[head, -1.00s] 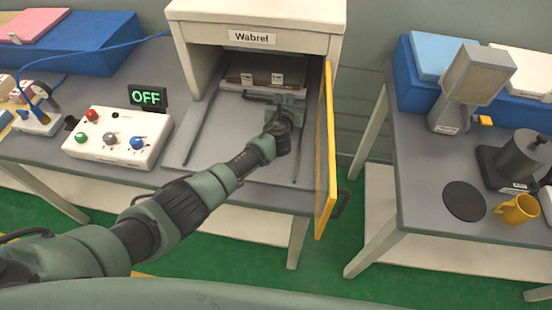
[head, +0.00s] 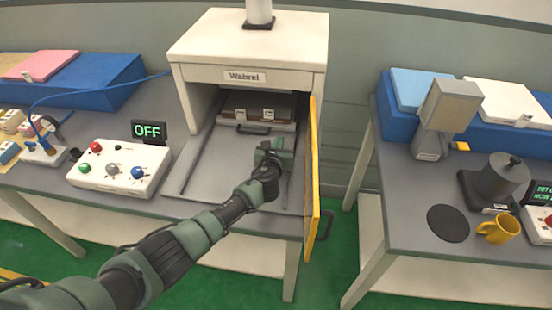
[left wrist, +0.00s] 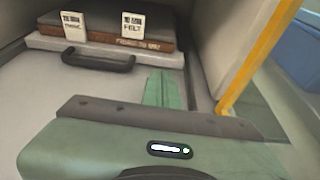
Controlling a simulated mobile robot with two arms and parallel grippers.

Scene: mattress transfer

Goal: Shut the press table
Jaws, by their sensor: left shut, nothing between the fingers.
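The press table (head: 228,122) is a pale slab inside the open-fronted white Wabrel press (head: 250,45). It has a black bar handle (head: 255,129) on its front edge. It also shows at the top of the left wrist view (left wrist: 165,55), with its handle (left wrist: 97,63) in front. My left gripper (head: 270,153) is shut and empty, over the grey bed in front of the slab. A gap separates it from the handle. In the left wrist view its green fingers (left wrist: 160,90) lie together, to the right of the handle. My right gripper is not in view.
A dark stack (head: 262,106) with two white cards rests on the slab. The yellow-edged press door (head: 312,165) stands open at the right, close to my arm. A control box (head: 118,165) and an OFF display (head: 148,130) sit at the left. Another table stands at the right.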

